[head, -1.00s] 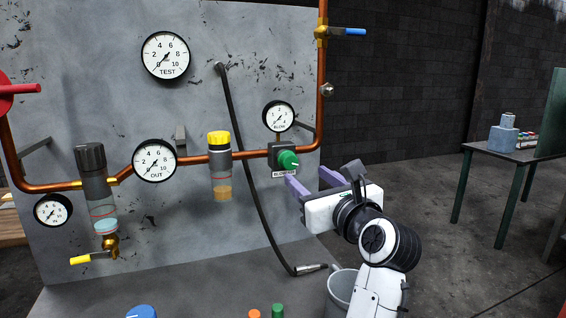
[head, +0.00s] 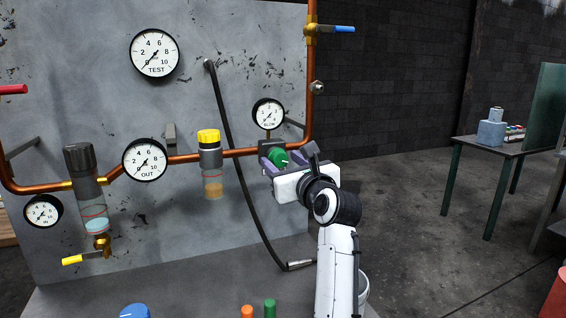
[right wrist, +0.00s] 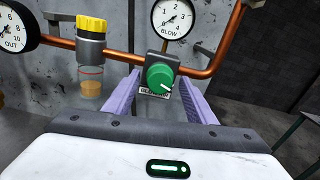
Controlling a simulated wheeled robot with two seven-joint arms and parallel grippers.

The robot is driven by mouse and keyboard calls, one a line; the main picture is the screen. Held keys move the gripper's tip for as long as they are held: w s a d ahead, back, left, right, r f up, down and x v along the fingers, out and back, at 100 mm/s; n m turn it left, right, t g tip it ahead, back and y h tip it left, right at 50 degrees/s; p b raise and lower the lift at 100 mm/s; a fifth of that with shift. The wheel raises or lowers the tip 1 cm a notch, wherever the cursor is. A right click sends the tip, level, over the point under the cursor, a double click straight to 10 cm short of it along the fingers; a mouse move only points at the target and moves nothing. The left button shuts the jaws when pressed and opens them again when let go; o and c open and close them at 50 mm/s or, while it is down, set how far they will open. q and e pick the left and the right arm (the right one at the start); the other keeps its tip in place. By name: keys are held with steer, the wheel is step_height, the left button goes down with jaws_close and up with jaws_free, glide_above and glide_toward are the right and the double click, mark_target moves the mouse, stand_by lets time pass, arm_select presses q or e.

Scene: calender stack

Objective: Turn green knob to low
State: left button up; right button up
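The green knob (head: 278,157) is on a dark block on the copper pipe, under the BLOW gauge (head: 268,114). In the right wrist view the knob (right wrist: 160,77) faces me, with a pale mark at its lower right. A label below it is partly hidden. My right gripper (head: 274,163) is open, its purple fingers to the left and right of the knob. In the right wrist view gaps show between the knob and both fingers (right wrist: 160,92); I cannot tell whether the tips reach beside it. My left gripper is not in view.
A yellow-capped filter (head: 210,165) hangs left of the knob, and the OUT gauge (head: 145,160) is further left. A black hose (head: 243,180) hangs close to the gripper's left. A blue-handled valve (head: 335,29) is above. Floor to the right is open before a table (head: 490,146).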

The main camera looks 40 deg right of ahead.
steer(key=c, duration=0.9)
steer(key=shift+c, duration=0.2)
steer(key=shift+n, duration=0.3)
